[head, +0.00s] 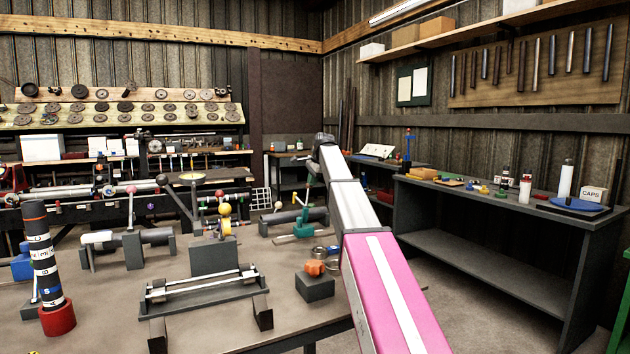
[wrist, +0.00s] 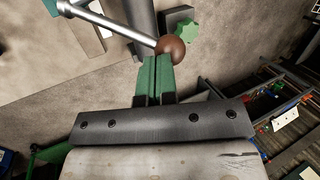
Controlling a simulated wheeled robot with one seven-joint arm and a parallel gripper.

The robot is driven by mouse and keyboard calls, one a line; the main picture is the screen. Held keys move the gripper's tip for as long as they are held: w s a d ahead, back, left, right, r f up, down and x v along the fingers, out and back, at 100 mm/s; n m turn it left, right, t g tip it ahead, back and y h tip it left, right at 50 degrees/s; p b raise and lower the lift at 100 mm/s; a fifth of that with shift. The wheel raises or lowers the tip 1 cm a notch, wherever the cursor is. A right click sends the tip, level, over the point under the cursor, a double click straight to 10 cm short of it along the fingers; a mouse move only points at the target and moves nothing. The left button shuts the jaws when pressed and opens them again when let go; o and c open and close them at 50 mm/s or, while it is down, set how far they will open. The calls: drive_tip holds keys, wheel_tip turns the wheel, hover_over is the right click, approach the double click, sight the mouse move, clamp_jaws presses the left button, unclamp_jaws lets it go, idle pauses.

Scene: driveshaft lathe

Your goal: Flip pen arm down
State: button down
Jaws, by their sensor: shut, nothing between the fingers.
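My gripper (wrist: 158,64) shows in the wrist view with its two green fingers shut together and nothing between them. A brown ball knob (wrist: 171,48) is just beyond the fingertips; I cannot tell if they touch. A silver rod (wrist: 112,24) runs from the ball to the upper left; it may be the pen arm, but I cannot be sure. A green star-shaped knob (wrist: 187,32) is right of the ball. In the head view my arm reaches away to the back of the table, and my gripper (head: 306,193) is small there, above a dark cylinder.
A dark workbench (head: 490,200) stands at the right. Bare tabletop lies between the fixtures.

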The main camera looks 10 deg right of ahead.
drive_tip(key=shift+w+a+f, duration=0.25)
drive_tip(key=shift+w+f, duration=0.35)
drive_tip(key=shift+w, duration=0.2)
drive_tip(key=shift+w+a+f, duration=0.2)
drive_tip(key=shift+w+f, duration=0.35)
drive_tip(key=shift+f, duration=0.2)
drive_tip(key=shift+s+d+r, duration=0.15)
drive_tip(key=shift+r, duration=0.25)
drive_tip(key=w+a+r+v, duration=0.1)
drive_tip(key=w+v, duration=0.1)
drive_tip(key=v, duration=1)
drive_tip(key=shift+r, duration=0.3)
drive_tip(key=shift+w+d, duration=0.15)
